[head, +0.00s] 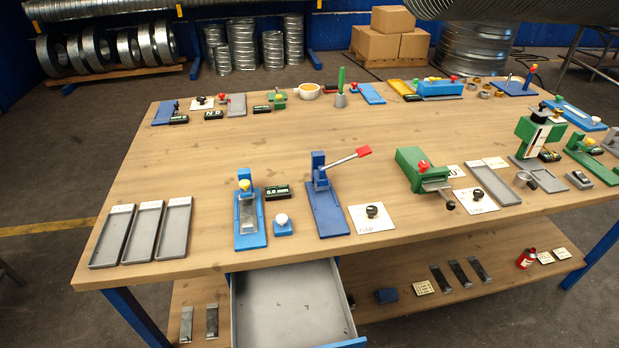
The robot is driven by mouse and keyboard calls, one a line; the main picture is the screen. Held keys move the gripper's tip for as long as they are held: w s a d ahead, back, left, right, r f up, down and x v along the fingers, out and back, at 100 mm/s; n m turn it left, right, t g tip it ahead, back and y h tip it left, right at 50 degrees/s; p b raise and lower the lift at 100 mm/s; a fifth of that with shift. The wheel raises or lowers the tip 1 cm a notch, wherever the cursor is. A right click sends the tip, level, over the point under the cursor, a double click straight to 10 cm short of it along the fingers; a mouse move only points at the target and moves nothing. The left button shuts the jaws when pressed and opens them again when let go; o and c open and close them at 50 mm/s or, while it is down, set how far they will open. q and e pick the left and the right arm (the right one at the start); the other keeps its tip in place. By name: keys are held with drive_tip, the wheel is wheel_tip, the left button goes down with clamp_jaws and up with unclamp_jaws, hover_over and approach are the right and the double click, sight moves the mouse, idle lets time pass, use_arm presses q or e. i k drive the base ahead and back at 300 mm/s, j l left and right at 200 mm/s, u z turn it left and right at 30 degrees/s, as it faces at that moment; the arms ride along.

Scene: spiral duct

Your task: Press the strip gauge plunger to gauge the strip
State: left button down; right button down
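A blue gauge stand (239,236) sits near the front edge of the table, left of centre. It looks like the strip gauge. A small yellow knob (245,185), which looks like its plunger, stands at the top of it. A grey metal strip (248,217) lies on the stand below the knob. A dark green display (277,191) beside it seems to read 0.0 mm. A blue block with a white button (282,221) stands to the right of the stand. Neither of my grippers is in the head view.
Three grey trays (112,236) lie to the left. A blue lever press with a red handle (329,205) stands to the right. A green device (412,171) is farther right. An open drawer (290,305) juts out below the front edge. The table's middle is largely clear.

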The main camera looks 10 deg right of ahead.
sight(244, 184)
drive_tip(key=z, duration=0.6)
drive_tip(key=i+j, duration=0.1)
drive_tip(key=j, duration=0.3)
drive_tip(key=i+j, duration=0.1)
drive_tip(key=j, duration=0.35)
drive_tip(key=i+j, duration=0.15)
drive_tip(key=j, duration=0.25)
drive_tip(key=i+j, duration=0.1)
drive_tip(key=j, duration=0.3)
